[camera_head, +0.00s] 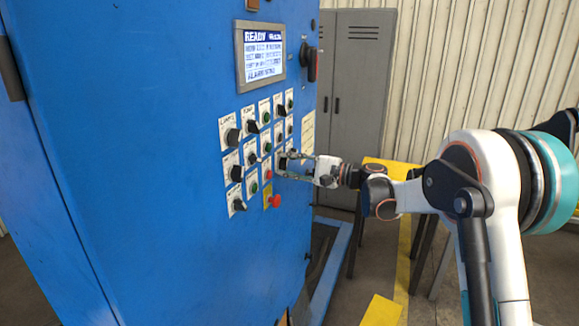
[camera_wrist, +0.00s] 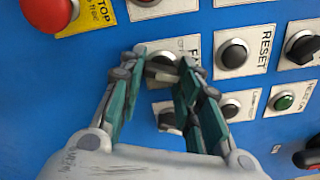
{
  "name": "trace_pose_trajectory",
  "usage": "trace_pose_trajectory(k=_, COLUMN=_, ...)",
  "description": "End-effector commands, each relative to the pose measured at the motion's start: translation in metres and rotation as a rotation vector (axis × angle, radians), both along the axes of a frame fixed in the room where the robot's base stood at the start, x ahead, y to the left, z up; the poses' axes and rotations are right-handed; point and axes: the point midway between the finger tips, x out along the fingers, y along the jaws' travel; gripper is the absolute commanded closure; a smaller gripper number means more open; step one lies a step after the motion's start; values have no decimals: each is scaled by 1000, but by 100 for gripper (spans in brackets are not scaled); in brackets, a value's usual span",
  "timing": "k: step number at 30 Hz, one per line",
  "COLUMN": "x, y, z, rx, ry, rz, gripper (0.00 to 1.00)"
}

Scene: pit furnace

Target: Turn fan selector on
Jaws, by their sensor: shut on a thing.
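The fan selector (camera_wrist: 163,62) is a dark knob on a white plate in the wrist view. Its label is partly covered, with only an "F" clearly showing. My gripper (camera_wrist: 163,68) has its two green-sided fingers on either side of this knob and is shut on it. In the head view my gripper (camera_head: 283,163) reaches the blue cabinet's panel from the right, and its fingertips hide the knob. The direction the knob points cannot be told.
Other knobs and buttons crowd around, including a black RESET button (camera_wrist: 233,54) and a red stop button (camera_wrist: 47,12) on a yellow plate. A screen (camera_head: 261,52) reading READY sits above. A grey locker (camera_head: 357,90) stands behind; yellow-topped stands are near my arm.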

Motion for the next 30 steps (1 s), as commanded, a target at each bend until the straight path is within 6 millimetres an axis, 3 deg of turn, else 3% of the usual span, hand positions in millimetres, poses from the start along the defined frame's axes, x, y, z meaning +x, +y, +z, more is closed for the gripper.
trace_pose_trajectory(k=9, x=0, y=0, z=-1, rx=38, ry=108, rz=-1, gripper=92)
trace_pose_trajectory(k=25, x=0, y=0, z=-1, rx=45, ry=127, rz=0, gripper=92)
trace_pose_trajectory(k=26, x=0, y=0, z=-1, rx=45, ry=127, rz=0, gripper=62)
trace_pose_trajectory(k=27, x=0, y=0, z=-1, rx=45, ry=127, rz=0, gripper=53)
trace_pose_trajectory(k=30, x=0, y=0, z=-1, rx=45, ry=127, rz=0, gripper=48)
